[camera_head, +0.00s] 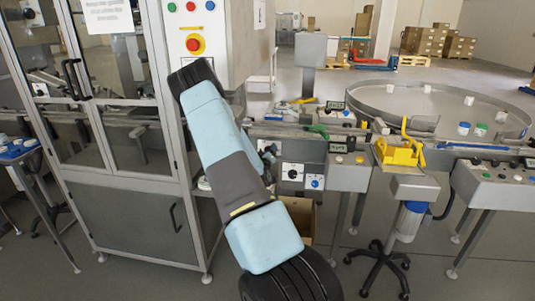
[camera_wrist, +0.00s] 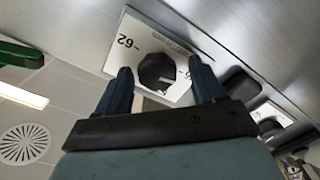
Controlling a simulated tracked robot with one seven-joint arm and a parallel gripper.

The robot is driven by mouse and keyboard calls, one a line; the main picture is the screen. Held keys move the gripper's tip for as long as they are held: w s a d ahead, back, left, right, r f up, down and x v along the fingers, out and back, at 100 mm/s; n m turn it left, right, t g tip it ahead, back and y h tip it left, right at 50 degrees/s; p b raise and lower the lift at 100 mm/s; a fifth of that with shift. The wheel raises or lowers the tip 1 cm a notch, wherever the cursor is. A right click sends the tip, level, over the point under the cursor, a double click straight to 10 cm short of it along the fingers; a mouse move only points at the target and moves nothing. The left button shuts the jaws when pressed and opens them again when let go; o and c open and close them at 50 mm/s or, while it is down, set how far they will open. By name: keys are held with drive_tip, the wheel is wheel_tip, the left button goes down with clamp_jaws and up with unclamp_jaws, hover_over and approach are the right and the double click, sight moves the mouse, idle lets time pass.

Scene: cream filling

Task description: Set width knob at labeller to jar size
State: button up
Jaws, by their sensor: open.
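A dark round knob (camera_wrist: 157,72) sits on a white plate (camera_wrist: 120,52) on a metal housing in the wrist view. The plate carries an upside-down "62" on the left and another number at the right, partly hidden by a finger. A pale pointer mark shows on the knob's lower right. In the head view, a white panel with a dark knob (camera_head: 292,174) shows right of my arm; my gripper is not clearly visible there.
A second dark knob (camera_wrist: 268,125) on a white plate lies lower right in the wrist view. A green part (camera_wrist: 20,53) is at the left. In the head view, a blue knob (camera_head: 315,182), a yellow fixture (camera_head: 400,153) and a round jar table (camera_head: 425,103) stand to the right.

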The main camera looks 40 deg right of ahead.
drive_tip(key=v, duration=1.3)
drive_tip(key=shift+a, duration=0.35)
drive_tip(key=shift+s, duration=0.15)
